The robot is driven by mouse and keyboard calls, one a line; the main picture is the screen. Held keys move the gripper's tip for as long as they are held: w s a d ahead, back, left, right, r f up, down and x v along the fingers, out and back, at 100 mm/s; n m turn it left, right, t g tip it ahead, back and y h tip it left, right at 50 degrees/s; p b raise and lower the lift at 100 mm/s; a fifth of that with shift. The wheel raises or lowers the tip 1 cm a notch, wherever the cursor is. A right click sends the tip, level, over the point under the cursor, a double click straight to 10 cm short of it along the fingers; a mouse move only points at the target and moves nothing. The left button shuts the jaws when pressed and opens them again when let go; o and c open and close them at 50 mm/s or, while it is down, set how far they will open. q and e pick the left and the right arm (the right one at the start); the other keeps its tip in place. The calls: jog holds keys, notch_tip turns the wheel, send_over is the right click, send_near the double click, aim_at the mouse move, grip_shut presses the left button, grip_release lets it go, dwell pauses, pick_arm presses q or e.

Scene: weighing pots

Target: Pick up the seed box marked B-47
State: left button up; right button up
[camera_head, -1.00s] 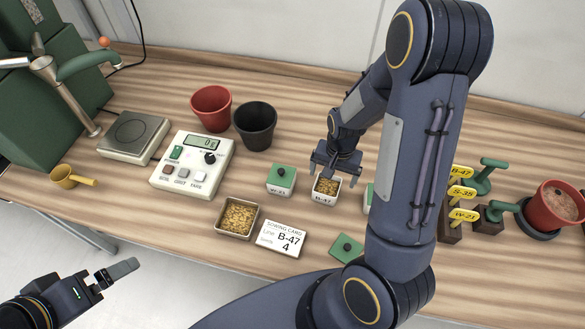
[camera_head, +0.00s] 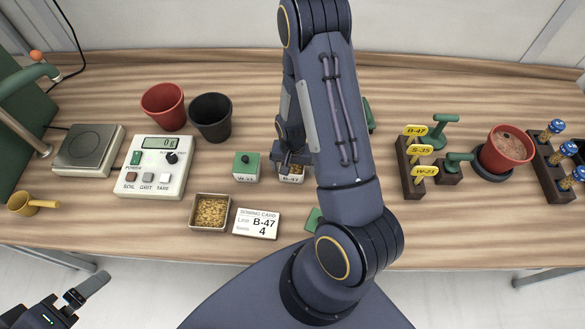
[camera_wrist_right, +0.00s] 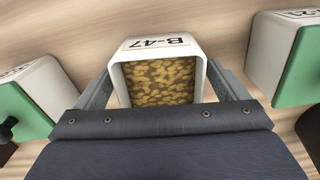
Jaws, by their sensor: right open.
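The seed box B-47 (camera_head: 291,178) is a small white open box of tan seeds on the table, partly hidden by my right gripper in the head view. In the right wrist view the box (camera_wrist_right: 158,47) shows its B-47 label upside down. My right gripper (camera_head: 292,160) is open over it, and its fingers (camera_wrist_right: 161,88) lie on either side of the box. Contact cannot be told. The sowing card (camera_head: 256,223) reads B-47, 4. My left gripper (camera_head: 82,291) is low at the left, off the table; its jaw opening is unclear.
A seed tray (camera_head: 210,228) and a green lid (camera_head: 313,221) lie in front. The scale panel (camera_head: 151,190) reads 0 g. A tag rack (camera_head: 411,191) stands to the right. My right arm hides some table.

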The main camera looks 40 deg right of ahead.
jog(key=c, duration=1.1)
jog(key=shift+c, duration=0.2)
jog(key=shift+r, duration=0.15)
